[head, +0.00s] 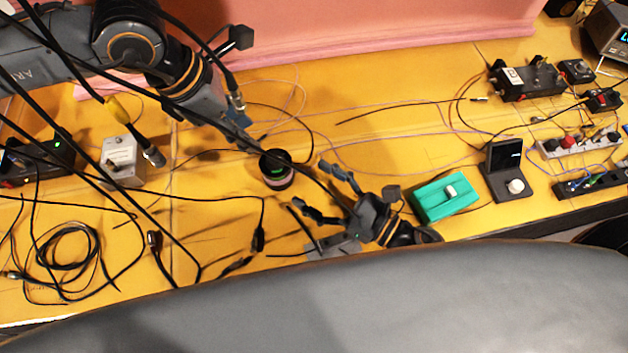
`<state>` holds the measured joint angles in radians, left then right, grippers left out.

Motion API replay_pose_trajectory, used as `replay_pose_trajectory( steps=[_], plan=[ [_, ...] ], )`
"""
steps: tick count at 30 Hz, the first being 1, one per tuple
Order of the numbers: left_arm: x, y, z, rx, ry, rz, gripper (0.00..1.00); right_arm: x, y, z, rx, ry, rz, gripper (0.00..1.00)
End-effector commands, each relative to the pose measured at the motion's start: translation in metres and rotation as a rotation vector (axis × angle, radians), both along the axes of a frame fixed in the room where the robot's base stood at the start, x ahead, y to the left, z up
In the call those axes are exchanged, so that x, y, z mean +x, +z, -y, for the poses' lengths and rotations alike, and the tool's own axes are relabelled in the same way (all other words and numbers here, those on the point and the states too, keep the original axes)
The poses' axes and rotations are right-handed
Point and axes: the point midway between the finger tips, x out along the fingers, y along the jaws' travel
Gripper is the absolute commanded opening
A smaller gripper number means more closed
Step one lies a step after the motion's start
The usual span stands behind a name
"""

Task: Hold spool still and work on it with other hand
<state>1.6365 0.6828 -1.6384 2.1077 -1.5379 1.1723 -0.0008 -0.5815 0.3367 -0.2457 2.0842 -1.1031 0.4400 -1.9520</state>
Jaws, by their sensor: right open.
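The spool appears to be the small dark cylinder (276,172) with a green band and dark top, upright on the yellow bench near the middle of the head view. My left gripper (250,142) reaches down from the upper left, with its tips close to the spool's upper left side. Its fingers overlap in this view, so I cannot tell their gap or whether they touch the spool. My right gripper (310,187) is just right of and below the spool, low over the bench. Its two fingers are spread, point left towards the spool and hold nothing.
A teal box (445,198) and a black stand with a white knob (507,175) are right of my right gripper. A grey metal box (122,160) stands left. Loose cables (65,250) cover the left bench. A pink foam wall (340,25) rises behind.

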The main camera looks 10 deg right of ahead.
Motion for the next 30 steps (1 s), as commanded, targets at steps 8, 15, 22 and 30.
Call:
replay_pose_trajectory(
  steps=[8,15,22,30],
  plan=[
    [0.000,0.000,0.000,0.000,0.000,0.000,0.38,0.019,-0.005,-0.017,-0.011,0.000,-0.008,0.72],
    [0.000,0.000,0.000,0.000,0.000,0.000,0.38,0.053,-0.005,-0.051,-0.011,0.000,-0.008,0.72],
    [0.000,0.000,0.000,0.000,0.000,0.000,0.38,0.081,-0.005,-0.078,-0.011,-0.002,-0.008,0.72],
    [0.000,0.000,0.000,0.000,0.000,0.000,0.38,0.096,-0.006,-0.094,-0.011,-0.003,-0.012,0.72]
  ],
)
